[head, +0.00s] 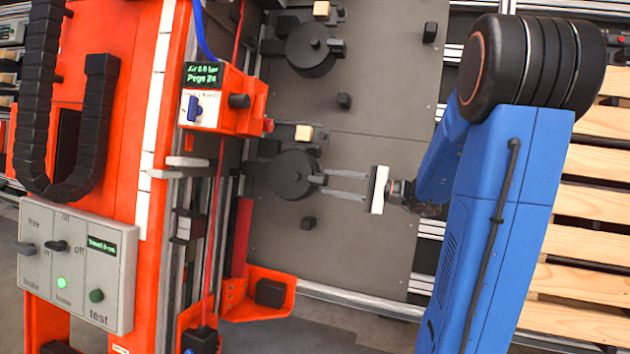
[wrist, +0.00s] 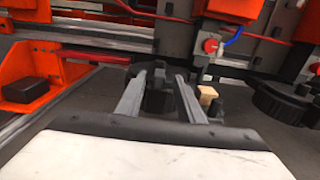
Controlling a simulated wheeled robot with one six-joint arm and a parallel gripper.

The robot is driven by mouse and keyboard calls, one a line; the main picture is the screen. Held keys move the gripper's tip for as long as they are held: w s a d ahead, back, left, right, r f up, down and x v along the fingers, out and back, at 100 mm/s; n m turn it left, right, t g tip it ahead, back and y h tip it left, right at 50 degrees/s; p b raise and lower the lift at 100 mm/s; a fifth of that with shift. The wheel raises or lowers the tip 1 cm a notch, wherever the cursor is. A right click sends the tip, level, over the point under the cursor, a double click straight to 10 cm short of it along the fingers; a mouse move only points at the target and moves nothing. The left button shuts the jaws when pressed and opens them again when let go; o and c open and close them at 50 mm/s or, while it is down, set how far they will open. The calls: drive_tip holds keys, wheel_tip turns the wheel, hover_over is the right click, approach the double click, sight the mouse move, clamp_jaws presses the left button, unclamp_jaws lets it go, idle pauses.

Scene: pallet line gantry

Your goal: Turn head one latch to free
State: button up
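Two dark round heads are mounted on the grey panel in the head view, an upper one (head: 308,50) and a lower one (head: 288,176). Each has a small knob on its face and a pale wooden block beside it. My gripper (head: 324,182) is at the lower head, its two long grey fingers apart and pointing left at the knob. In the wrist view, my gripper (wrist: 159,80) has a dark round part (wrist: 158,98) between its fingers. I cannot tell whether they touch it. Which head is head one is not readable.
A grey control box (head: 75,265) with switches marked free, brake, on and off stands at lower left. Orange brackets (head: 255,290) lie below. Wooden slats (head: 590,210) stand at right.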

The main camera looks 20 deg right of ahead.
sight(324, 181)
drive_tip(key=shift+x, duration=2.9)
clamp_jaws()
